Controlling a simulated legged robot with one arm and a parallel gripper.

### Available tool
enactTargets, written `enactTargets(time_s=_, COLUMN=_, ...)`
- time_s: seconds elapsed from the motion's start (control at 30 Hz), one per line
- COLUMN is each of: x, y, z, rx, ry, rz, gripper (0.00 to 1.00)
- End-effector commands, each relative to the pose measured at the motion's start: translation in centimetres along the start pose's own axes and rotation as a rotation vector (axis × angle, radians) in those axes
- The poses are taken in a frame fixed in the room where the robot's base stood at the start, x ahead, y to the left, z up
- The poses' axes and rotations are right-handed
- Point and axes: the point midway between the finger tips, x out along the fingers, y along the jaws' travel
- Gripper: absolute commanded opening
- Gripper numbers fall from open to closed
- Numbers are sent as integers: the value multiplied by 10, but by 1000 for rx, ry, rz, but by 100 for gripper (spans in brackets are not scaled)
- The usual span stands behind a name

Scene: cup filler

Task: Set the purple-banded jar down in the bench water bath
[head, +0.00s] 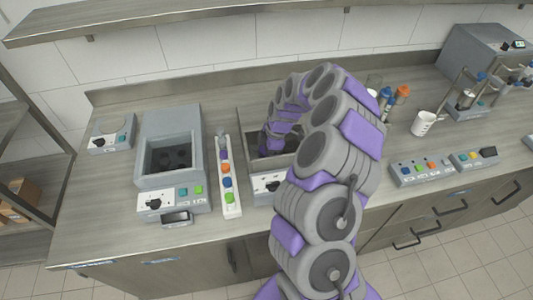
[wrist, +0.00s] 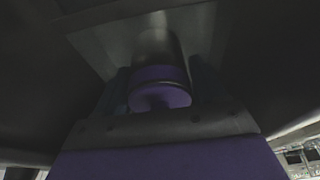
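The purple-banded jar (wrist: 160,78) shows in the wrist view, a grey cylinder with a purple band and a purple round end. It sits between the two dark fingers of my gripper (wrist: 162,92), which appear closed against its sides. In the head view my arm reaches down into an open-topped grey bath (head: 240,125) in the middle of the bench, with a control panel on its front. My arm hides the jar and most of the bath's inside there. The wrist view is very dark, so I cannot tell whether the jar's base touches the bath floor.
A grey unit (head: 172,118) with dark round wells stands to the left. A strip of coloured buttons (head: 227,180) lies between it and the bath. Bottles (head: 400,93), a white mug (head: 423,123) and a control panel (head: 437,167) stand to the right. A shelf (head: 200,18) overhangs the bench.

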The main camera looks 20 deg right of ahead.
Motion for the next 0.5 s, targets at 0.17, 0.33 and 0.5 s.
enactTargets(time_s=0.17, x=0, y=0, z=0, rx=-1, ry=0, rz=-1, gripper=70)
enactTargets(time_s=0.33, x=-4, y=0, z=1, rx=0, ry=2, rz=-1, gripper=70)
enactTargets(time_s=0.5, x=-21, y=1, z=1, rx=0, ry=3, rz=1, gripper=70)
